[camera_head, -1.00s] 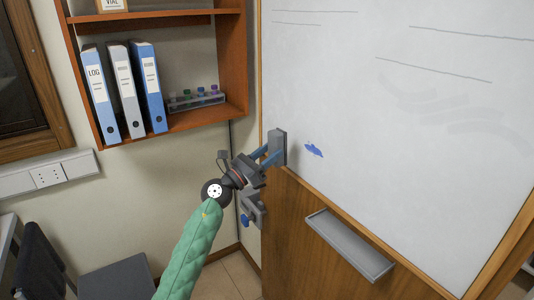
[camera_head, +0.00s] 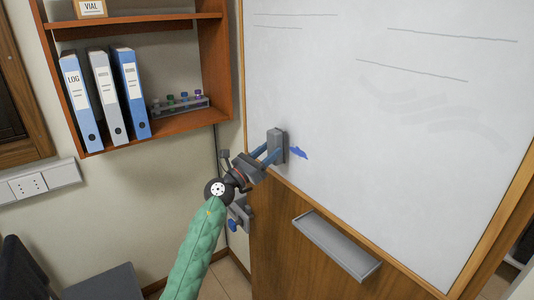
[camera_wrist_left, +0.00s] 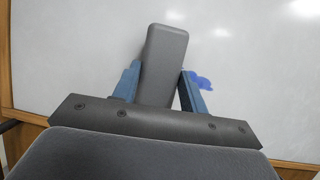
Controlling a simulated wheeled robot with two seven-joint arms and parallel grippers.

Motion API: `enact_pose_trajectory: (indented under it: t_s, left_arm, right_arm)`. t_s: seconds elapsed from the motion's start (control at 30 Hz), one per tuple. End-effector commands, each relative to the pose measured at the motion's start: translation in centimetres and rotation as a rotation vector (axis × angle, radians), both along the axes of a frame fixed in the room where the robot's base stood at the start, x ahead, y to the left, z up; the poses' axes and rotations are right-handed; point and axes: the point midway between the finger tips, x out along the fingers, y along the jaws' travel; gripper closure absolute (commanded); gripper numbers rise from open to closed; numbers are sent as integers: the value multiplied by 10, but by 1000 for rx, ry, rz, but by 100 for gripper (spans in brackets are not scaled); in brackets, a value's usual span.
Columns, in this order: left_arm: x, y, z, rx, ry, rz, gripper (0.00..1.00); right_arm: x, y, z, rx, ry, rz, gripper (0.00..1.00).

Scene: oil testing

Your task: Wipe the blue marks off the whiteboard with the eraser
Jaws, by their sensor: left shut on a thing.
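The whiteboard (camera_head: 390,130) stands at the right in the head view, with a wooden frame and a wooden panel below it. A blue mark (camera_head: 299,153) is on its lower left part. My left gripper (camera_head: 268,154) is shut on the grey eraser (camera_head: 277,145), which is at the board just left of the mark. The eraser (camera_wrist_left: 164,62) also shows between the blue fingers in the left wrist view, and the blue mark (camera_wrist_left: 203,82) is right of it there. I cannot tell if the eraser touches the board. My right gripper is not in view.
A grey tray (camera_head: 337,246) is fixed to the wooden panel below the board. A wooden shelf (camera_head: 190,118) with binders (camera_head: 130,92) and a tube rack (camera_head: 182,106) hangs at the left. A dark chair (camera_head: 105,284) is at the lower left.

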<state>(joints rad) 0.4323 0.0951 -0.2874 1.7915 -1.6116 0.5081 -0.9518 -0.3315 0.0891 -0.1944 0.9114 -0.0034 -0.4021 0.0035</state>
Motion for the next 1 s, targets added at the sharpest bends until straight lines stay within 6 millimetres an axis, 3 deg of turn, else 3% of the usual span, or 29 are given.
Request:
enact_pose_trajectory:
  t_s: [1.0]
  left_arm:
    - [7,-9,0,0,0,0,75]
  right_arm:
    - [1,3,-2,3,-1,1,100]
